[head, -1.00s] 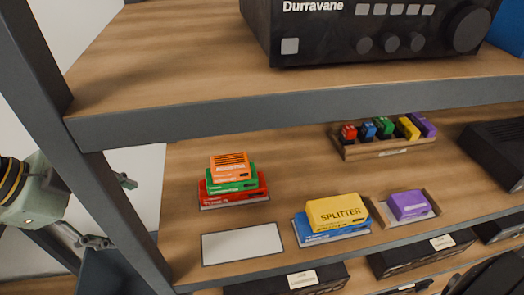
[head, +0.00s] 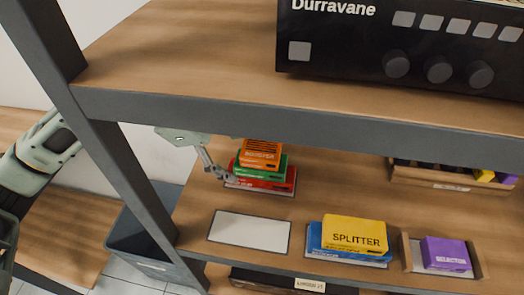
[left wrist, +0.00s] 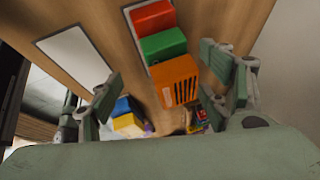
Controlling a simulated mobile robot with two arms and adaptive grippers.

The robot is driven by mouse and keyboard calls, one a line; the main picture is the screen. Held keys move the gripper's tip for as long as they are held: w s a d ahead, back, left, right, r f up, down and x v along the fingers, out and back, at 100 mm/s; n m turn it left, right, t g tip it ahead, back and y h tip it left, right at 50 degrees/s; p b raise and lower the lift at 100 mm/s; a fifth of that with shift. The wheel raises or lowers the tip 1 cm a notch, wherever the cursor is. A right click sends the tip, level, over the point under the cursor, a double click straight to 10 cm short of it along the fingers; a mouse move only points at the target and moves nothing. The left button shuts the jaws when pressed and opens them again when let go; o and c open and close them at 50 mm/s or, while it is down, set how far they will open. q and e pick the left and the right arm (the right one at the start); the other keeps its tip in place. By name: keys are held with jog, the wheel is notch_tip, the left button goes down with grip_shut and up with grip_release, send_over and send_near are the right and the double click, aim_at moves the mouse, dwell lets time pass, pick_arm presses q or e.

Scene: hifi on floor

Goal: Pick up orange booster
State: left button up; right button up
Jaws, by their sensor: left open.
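The orange booster (head: 261,152) is a small orange box on top of a stack, above a green box (head: 262,165) and a red box (head: 262,181), on the middle shelf. My left gripper (head: 215,168) reaches in from the left behind the shelf post, close to the stack's left side. In the left wrist view, its two fingers (left wrist: 165,88) are spread apart, with the orange booster (left wrist: 176,80) in view between them, nearer the right finger. The gripper is open and empty. The upper shelf's edge hides part of it in the head view. My right gripper is out of view.
A blank white label (head: 249,233) lies in front of the stack. A yellow splitter box (head: 354,235) on a blue box (head: 325,243) and a purple selector (head: 445,253) stand to the right. The grey post (head: 110,150) and upper shelf edge (head: 300,125) bound the space.

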aim_at(258, 150)
pick_arm(q)
jog(key=d, duration=0.3)
jog(key=w+d+p, duration=0.1)
jog(key=shift+d+f, duration=0.2)
jog(key=shift+d, duration=0.2)
jog(key=shift+d+f, duration=0.15)
jog(key=shift+f, duration=0.2)
jog(key=shift+c, duration=0.3)
jog(key=c, duration=1.1)
jog(key=shift+c, duration=1)
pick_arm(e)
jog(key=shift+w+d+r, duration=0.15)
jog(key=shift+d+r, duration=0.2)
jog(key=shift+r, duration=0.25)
